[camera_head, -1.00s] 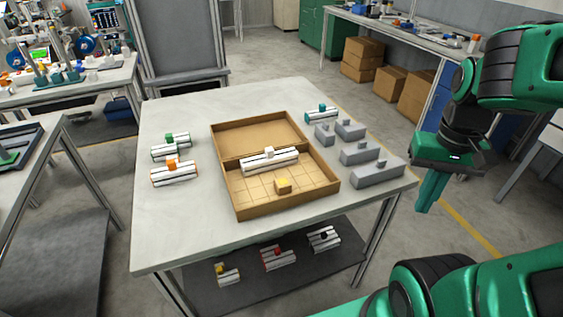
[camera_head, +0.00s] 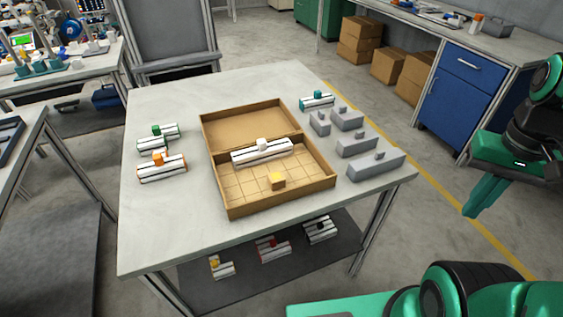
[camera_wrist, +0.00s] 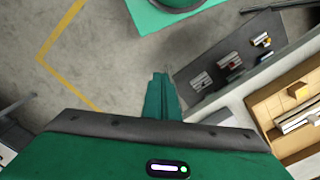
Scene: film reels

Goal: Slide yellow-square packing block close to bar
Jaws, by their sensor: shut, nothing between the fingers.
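The yellow-square packing block (camera_head: 278,181) is a small tan cube with a yellow top. It sits on the gridded floor of the open cardboard box (camera_head: 232,211), in the near half. The white striped bar (camera_head: 262,151) with a pale knob lies across the box behind the block, with a gap between them. The block also shows in the wrist view (camera_wrist: 298,90), with the bar (camera_wrist: 296,122) beside it. My green gripper (camera_head: 472,212) is off the table's right side, well away from the box. Its fingers are together and empty in the wrist view (camera_wrist: 160,78).
Grey blocks (camera_head: 376,164) with knobs stand right of the box, between it and my gripper. A teal-knobbed bar (camera_head: 317,101) is at the back; orange (camera_head: 162,168) and green-knobbed (camera_head: 157,136) bars are left. Several knobbed bars (camera_head: 273,249) lie on the lower shelf.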

